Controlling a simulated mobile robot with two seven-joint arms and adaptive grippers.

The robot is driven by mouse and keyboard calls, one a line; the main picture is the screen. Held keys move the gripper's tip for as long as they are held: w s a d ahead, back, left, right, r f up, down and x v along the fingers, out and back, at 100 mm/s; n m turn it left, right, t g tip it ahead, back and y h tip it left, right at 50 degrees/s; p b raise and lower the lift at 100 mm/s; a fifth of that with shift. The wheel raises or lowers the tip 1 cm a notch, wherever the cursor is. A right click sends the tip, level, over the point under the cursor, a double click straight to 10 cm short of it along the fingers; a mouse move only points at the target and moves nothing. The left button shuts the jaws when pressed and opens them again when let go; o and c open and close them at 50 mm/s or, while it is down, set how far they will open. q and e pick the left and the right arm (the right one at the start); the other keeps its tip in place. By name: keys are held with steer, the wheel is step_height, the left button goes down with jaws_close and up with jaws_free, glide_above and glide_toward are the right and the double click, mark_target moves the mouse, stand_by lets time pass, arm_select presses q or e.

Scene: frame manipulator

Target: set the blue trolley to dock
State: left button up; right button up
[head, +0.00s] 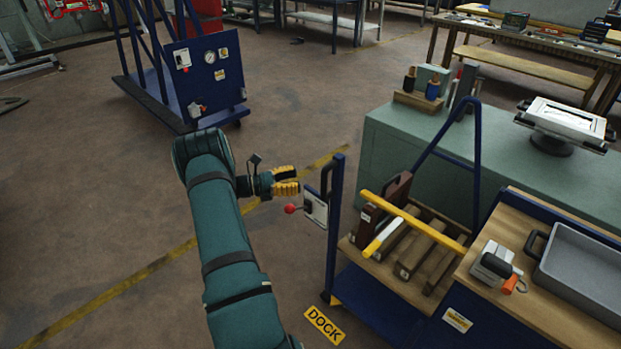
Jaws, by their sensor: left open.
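A blue trolley (375,302) with a wooden deck stands right of centre, with a yellow DOCK label (324,325) on the floor by its near left corner. Its left post (335,225) carries a black handle and a white plate (316,208) with a red ball knob (290,209). My left gripper (287,181), with yellow fingertips, is open and empty, just above and left of the plate and knob, apparently apart from them. A second blue frame with a gauge panel (208,75) stands at the back left. My right gripper is out of view.
Wooden blocks and a yellow bar (412,222) lie on the trolley deck. A green cabinet (400,140) stands behind it. A wooden-topped bench with a grey tray (585,270) is at the right. The floor at left is clear, crossed by a yellow line.

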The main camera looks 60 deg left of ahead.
arm_select(q)
steer(key=shift+v, duration=1.5)
